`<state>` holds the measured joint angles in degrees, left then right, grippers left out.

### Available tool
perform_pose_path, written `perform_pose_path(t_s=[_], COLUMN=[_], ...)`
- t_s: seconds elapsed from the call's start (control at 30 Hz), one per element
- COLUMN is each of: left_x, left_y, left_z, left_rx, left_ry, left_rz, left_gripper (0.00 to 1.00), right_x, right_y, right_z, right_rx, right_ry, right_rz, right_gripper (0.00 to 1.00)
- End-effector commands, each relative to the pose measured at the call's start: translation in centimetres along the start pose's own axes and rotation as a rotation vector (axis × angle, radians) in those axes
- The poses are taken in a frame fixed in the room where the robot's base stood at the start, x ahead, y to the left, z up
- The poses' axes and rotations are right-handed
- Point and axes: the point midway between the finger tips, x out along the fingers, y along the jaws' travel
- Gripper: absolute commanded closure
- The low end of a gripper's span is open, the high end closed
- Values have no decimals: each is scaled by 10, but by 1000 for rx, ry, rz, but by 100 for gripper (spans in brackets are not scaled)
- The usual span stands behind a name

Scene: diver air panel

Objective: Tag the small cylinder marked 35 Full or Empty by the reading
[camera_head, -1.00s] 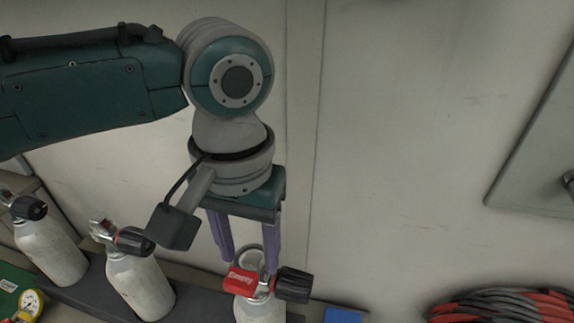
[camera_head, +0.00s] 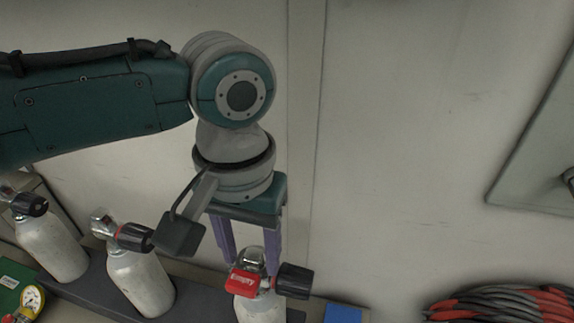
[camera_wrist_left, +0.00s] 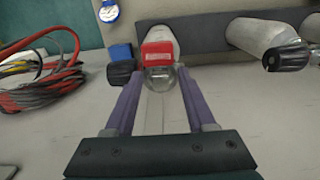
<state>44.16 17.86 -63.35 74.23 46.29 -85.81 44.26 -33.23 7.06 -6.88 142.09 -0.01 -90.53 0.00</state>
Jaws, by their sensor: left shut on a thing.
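A white cylinder (camera_head: 258,312) stands upright at the front middle, with a black knob (camera_head: 294,281) on the right of its valve. A red tag reading Empty (camera_head: 243,282) is at the valve's front; it also shows in the left wrist view (camera_wrist_left: 158,50). My left gripper (camera_head: 247,262) points down over this cylinder, its purple fingers on either side of the valve top, shut on the red tag. The chrome valve top (camera_head: 251,260) shows between the fingers. I cannot read a number on the cylinder. My right gripper is not in view.
Two more white cylinders (camera_head: 142,284) (camera_head: 52,248) stand left in the dark rack (camera_head: 95,289). A yellow-rimmed gauge (camera_head: 32,299) lies at lower left by a green panel. A blue block (camera_head: 342,314) and coiled red-black hoses (camera_head: 500,305) are at right.

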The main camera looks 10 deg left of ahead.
Motion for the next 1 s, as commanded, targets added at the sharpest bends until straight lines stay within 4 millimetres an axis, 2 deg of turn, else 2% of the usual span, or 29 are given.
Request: perform_pose_path(t_s=[1.0], left_x=[9], left_y=[-1], left_z=[1], left_rx=[1], left_ry=[-2], left_rz=[-3], left_gripper=[98], right_x=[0], right_y=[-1], right_z=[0], right_rx=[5], right_ry=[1], right_rz=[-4], right_gripper=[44])
